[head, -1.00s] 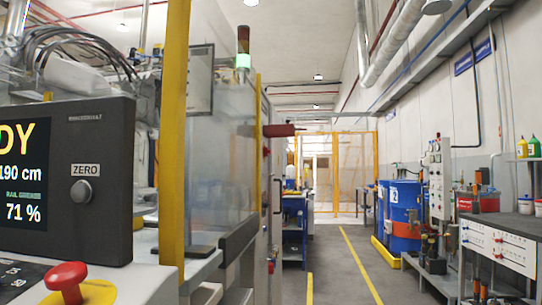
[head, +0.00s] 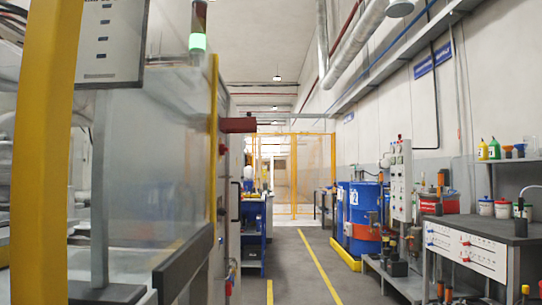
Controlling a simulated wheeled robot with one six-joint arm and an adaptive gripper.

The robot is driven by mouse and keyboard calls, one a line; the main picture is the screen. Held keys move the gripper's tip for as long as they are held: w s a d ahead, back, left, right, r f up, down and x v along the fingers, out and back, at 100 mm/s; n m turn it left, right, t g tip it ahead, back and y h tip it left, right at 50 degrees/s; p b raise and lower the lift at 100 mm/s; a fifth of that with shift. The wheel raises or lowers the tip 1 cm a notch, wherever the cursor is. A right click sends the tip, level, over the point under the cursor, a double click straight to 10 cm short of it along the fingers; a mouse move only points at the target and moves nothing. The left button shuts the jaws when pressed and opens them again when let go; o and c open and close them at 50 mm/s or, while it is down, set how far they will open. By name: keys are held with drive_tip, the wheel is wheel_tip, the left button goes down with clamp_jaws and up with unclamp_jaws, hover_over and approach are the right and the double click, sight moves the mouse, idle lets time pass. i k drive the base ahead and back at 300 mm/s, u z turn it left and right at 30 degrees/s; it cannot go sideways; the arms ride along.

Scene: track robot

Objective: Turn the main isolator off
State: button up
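I cannot pick out the main isolator for certain. A tall, light grey panel with several small coloured controls (head: 400,180) stands on the right, beyond the workbench. Small red parts (head: 222,149) show on the edge of the machine at left centre; they are too small to tell what they are. My gripper is not in view.
A clear grey aisle (head: 285,275) with yellow lines runs ahead to yellow fencing (head: 313,165). The machine's guard panel (head: 150,170) and yellow post (head: 42,150) border the left. Blue drums (head: 362,205) and a dark-topped workbench (head: 470,229) line the right.

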sight(222, 149)
drive_tip(key=z, duration=0.35)
drive_tip(key=i, duration=1.3)
drive_tip(key=u, duration=0.15)
